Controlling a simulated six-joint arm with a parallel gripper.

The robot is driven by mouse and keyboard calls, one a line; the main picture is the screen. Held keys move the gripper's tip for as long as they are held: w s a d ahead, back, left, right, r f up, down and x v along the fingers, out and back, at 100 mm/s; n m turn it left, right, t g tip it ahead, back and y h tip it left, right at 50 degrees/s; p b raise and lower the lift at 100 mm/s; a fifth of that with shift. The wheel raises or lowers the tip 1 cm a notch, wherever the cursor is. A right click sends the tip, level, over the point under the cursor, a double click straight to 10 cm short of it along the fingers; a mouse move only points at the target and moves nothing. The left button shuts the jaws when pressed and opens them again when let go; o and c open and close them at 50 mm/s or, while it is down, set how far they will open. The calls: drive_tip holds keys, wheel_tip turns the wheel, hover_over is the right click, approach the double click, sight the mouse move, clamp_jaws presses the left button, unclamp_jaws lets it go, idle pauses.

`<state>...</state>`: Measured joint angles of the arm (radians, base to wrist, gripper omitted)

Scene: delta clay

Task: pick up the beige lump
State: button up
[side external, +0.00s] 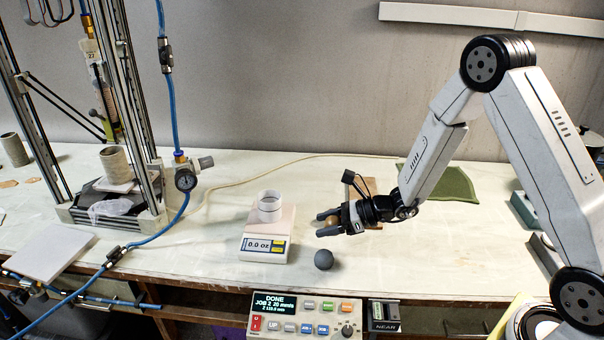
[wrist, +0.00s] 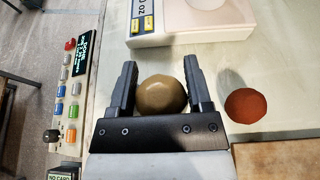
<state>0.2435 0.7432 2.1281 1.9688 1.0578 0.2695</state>
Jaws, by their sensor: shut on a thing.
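The beige lump (wrist: 161,94) is a rounded, faceted brownish-tan ball between the two dark fingers in the wrist view. My gripper (wrist: 159,84) is shut on it, one finger on each side. In the side view my gripper (side external: 326,222) points left, just right of the scale, and the beige lump (side external: 333,220) shows partly between its fingers. I cannot tell exactly how high it is above the table.
A dark grey ball (side external: 323,260) lies on the table in front of my gripper. A red-brown lump (wrist: 245,105) lies to the right in the wrist view. A control box (side external: 305,316) stands at the front edge.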

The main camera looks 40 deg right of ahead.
sight(337, 217)
drive_tip(key=s+r, duration=0.2)
drive_tip(key=r, duration=0.1)
drive_tip(key=shift+s+d+r, duration=0.1)
drive_tip(key=shift+s+r, duration=0.15)
drive_tip(key=shift+s, duration=0.15)
drive_tip(key=s+r, duration=0.3)
drive_tip(key=s, duration=0.6)
drive_tip(key=shift+d+r, duration=0.25)
drive_tip(key=shift+r, duration=0.1)
drive_tip(key=shift+w, duration=0.2)
